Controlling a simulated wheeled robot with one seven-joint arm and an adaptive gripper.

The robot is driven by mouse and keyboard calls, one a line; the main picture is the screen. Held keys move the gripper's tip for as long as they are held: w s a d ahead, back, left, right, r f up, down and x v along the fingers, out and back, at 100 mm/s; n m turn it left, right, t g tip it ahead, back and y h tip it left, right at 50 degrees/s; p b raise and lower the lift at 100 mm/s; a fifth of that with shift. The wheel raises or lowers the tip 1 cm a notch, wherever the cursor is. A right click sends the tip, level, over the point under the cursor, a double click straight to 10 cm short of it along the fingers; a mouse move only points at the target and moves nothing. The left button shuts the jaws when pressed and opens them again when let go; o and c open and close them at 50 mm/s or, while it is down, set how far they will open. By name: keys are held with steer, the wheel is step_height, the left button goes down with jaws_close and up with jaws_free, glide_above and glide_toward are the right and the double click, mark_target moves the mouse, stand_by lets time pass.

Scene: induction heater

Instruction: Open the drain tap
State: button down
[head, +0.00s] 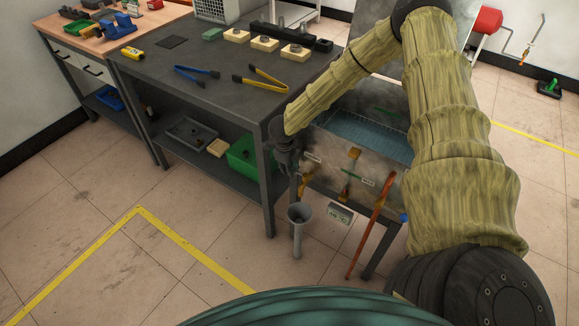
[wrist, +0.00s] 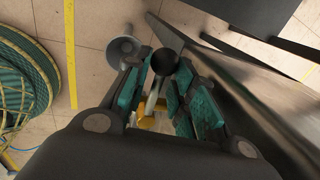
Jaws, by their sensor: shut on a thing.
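The drain tap shows in the wrist view as a lever with a black ball knob (wrist: 164,62) and a yellow body (wrist: 148,121) lower down. My gripper (wrist: 163,80) has its two green-padded fingers on either side of the lever, just below the knob, and is shut on it. In the head view my gripper (head: 288,160) points down at the left front corner of the metal water tank (head: 385,172). The tap is largely hidden behind it there. A grey funnel (head: 299,213) on a standpipe stands below; its mouth also shows in the wrist view (wrist: 122,48).
A dark workbench (head: 215,85) with tongs and blocks stands left of the tank. A long orange-handled tool (head: 371,225) leans at the tank's front. The floor in front is clear, with yellow lines (head: 190,247).

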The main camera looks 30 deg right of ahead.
steer(key=s+a+n+t+y+p, duration=0.1)
steer(key=s+a+n+y+p, duration=0.1)
steer(key=s+n, duration=0.7)
steer(key=shift+a+n+y+p, duration=0.5)
steer(key=shift+n+p, duration=0.75)
steer(key=shift+n, duration=3.15)
steer(key=shift+s, duration=0.15)
steer(key=c, duration=1.2)
jaws_free()
steer(key=shift+c, duration=0.2)
steer(key=shift+r, duration=0.15)
step_height(320, 180, up, 11)
steer(key=s, duration=0.2)
steer(key=shift+d+r, duration=0.2)
steer(key=shift+d, duration=0.25)
